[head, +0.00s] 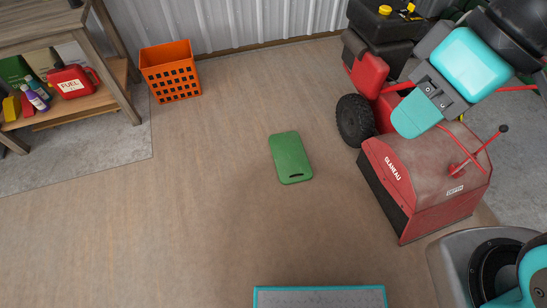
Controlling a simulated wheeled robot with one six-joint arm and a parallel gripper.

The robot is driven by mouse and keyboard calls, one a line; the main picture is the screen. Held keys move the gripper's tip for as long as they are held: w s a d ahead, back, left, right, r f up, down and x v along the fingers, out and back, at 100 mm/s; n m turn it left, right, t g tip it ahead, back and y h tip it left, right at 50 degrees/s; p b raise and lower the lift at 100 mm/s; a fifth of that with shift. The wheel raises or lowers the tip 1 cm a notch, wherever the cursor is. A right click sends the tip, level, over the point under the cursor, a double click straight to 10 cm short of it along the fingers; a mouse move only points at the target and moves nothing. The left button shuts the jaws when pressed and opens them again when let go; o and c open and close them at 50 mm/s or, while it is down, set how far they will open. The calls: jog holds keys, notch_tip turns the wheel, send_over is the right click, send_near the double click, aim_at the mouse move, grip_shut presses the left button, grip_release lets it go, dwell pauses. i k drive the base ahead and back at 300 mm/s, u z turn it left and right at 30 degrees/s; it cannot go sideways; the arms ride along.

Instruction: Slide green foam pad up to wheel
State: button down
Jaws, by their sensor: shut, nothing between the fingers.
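The green foam pad (291,157) lies flat on the floor in the middle of the view, with a dark slot near its lower end. The black wheel (356,120) is on the left side of a red machine, up and to the right of the pad. Bare floor separates the pad from the wheel. My gripper (414,121), with teal fingers, is at the upper right, in front of the machine in the picture. It is shut and empty, away from the pad, and hides part of the machine.
The red machine (425,180) fills the right side, with red levers and a black tank. An orange crate (171,72) stands by the corrugated wall. A wooden shelf (85,100) with a red fuel can and bottles is at the left. The floor around the pad is clear.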

aim_at(291, 159)
jog(key=i, duration=1.15)
jog(key=u, duration=1.15)
